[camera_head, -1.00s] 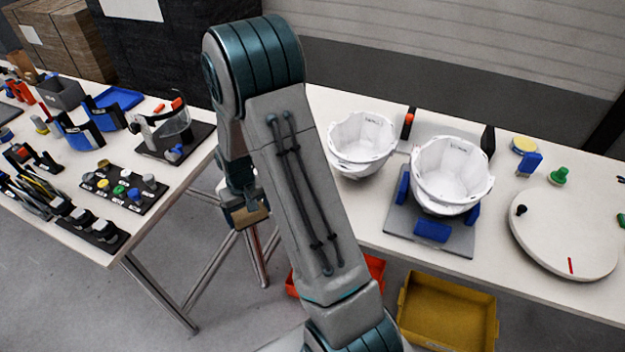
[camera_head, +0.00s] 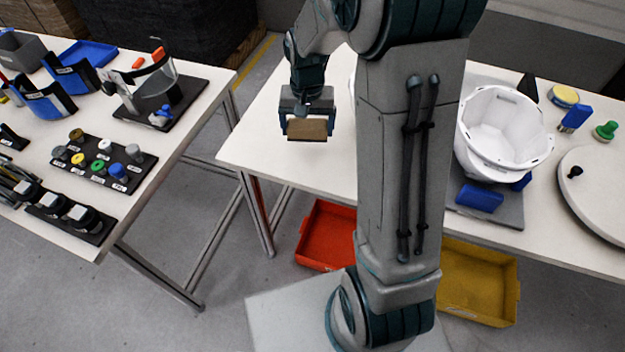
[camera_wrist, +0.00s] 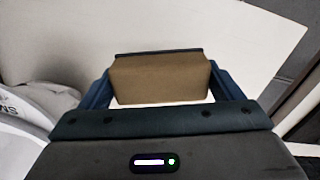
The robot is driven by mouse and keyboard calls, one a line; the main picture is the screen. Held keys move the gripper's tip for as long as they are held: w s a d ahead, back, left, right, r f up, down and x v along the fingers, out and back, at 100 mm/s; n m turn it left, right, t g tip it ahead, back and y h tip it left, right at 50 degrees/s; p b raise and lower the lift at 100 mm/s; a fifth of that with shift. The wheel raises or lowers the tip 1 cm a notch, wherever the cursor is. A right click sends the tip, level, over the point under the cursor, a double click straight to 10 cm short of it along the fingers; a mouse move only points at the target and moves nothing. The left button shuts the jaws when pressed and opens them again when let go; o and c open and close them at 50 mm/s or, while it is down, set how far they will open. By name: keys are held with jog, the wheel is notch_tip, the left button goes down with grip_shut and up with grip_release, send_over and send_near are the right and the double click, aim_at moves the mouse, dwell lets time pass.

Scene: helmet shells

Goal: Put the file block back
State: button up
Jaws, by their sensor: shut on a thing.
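The file block is a brown block with a dark strip along one face. In the head view the file block (camera_head: 307,129) hangs in my gripper (camera_head: 306,124) over the left end of the right-hand white table (camera_head: 262,146). In the wrist view the file block (camera_wrist: 160,79) sits between the two blue fingers of my gripper (camera_wrist: 160,88), which is shut on it. Pale tabletop shows behind and beneath the block. Whether the block touches the table cannot be told.
A white helmet shell (camera_head: 497,135) stands on a grey fixture with blue pads, right of my arm. A red bin (camera_head: 328,236) and yellow bin (camera_head: 478,284) are on the floor. The left table holds a peg tray (camera_head: 104,165) and a visor stand. A floor gap separates the tables.

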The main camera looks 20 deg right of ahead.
aim_at(313, 169)
jog(key=s+r+m+b, duration=0.2)
jog(key=s+m+b, duration=0.1)
jog(key=s+b, duration=0.3)
jog(key=shift+m, duration=0.3)
jog(key=f, duration=0.3)
jog(key=w+f+b, duration=0.1)
jog(key=f, duration=0.2)
jog(key=f+b, duration=0.1)
jog(key=f, duration=0.2)
jog(key=shift+w+f, duration=0.1)
jog(key=shift+w, duration=0.05)
jog(key=shift+b, duration=0.3)
jog(key=shift+f, duration=0.2)
jog(key=o, duration=0.8)
jog(key=shift+c, duration=0.2)
jog(key=shift+r, duration=0.15)
